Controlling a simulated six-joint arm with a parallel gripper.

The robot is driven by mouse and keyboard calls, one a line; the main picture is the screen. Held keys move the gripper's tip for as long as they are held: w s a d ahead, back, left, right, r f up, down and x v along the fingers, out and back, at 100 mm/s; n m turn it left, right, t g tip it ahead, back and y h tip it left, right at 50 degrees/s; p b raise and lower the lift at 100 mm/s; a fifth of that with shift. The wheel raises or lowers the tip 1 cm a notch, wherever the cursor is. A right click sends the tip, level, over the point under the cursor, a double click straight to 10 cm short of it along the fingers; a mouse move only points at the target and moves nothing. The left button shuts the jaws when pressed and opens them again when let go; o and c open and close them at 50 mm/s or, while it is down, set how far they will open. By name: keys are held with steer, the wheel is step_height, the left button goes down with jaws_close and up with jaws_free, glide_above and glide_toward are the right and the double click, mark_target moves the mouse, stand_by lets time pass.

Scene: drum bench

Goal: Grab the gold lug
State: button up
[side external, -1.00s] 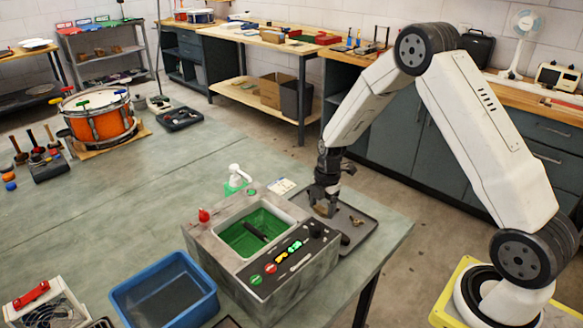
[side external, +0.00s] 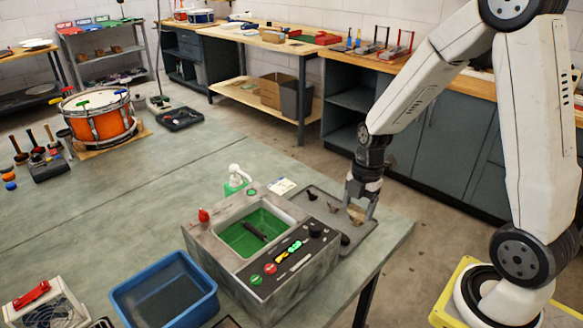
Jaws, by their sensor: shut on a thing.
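The gold lug (side external: 356,215) is at the right side of the grey tray (side external: 370,226), at the table's right end. My gripper (side external: 360,208) points down over the tray and is shut on the gold lug, with its fingers around it. The lug is small here, and the fingers partly cover it. I cannot tell whether it still touches the tray.
A brownish piece (side external: 333,206) and a dark piece (side external: 312,196) lie in the tray left of my gripper. The grey sink-like machine (side external: 318,262) with a green basin stands close in front. A blue bin (side external: 205,303) stands farther left.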

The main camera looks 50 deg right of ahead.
steer(key=shift+s+r, duration=0.2)
steer(key=shift+s, duration=0.3)
